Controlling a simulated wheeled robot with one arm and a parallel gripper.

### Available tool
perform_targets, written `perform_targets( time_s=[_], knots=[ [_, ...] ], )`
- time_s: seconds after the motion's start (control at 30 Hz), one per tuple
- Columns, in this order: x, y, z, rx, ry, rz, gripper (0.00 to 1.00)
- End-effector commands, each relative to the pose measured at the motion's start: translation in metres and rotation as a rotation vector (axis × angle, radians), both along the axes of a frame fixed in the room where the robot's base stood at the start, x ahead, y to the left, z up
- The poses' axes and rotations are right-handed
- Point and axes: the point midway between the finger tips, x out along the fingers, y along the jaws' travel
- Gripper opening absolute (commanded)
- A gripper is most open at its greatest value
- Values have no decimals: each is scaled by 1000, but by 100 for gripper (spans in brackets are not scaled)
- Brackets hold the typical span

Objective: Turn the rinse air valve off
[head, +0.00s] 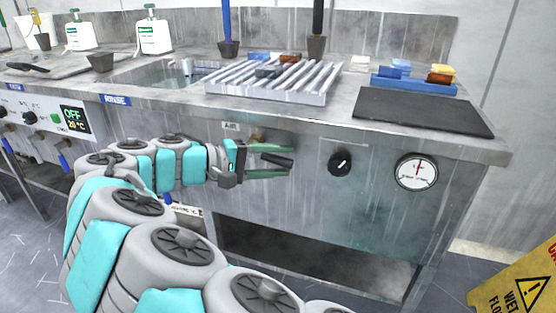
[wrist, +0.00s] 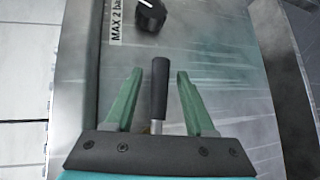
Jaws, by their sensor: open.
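The air valve has a black lever handle (head: 279,162) on the front panel, near the AIR label (head: 231,126). A brass body (head: 258,138) shows partly behind my gripper. My gripper (head: 289,161) has green fingers and is open, with one finger on each side of the handle. In the wrist view the black handle (wrist: 160,88) stands between the two fingers of my gripper (wrist: 158,75), with a visible gap on each side. The handle's base is mostly hidden by the gripper body.
Right of the valve are a black knob (head: 340,162) and a round gauge (head: 417,172). The knob (wrist: 150,15) also shows in the wrist view, beside a MAX 2 bar label (wrist: 116,20). The steel counter edge runs above. A yellow wet-floor sign (head: 520,283) stands at lower right.

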Motion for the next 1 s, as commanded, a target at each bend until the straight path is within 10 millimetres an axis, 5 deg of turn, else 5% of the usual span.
perform_targets(
  time_s=[0.17,0.63,1.0],
  knots=[
    [0,0,0,1,-1,1,53],
    [0,1,0,1,-1,2,0],
    [0,1,0,1,-1,2,0]
  ],
)
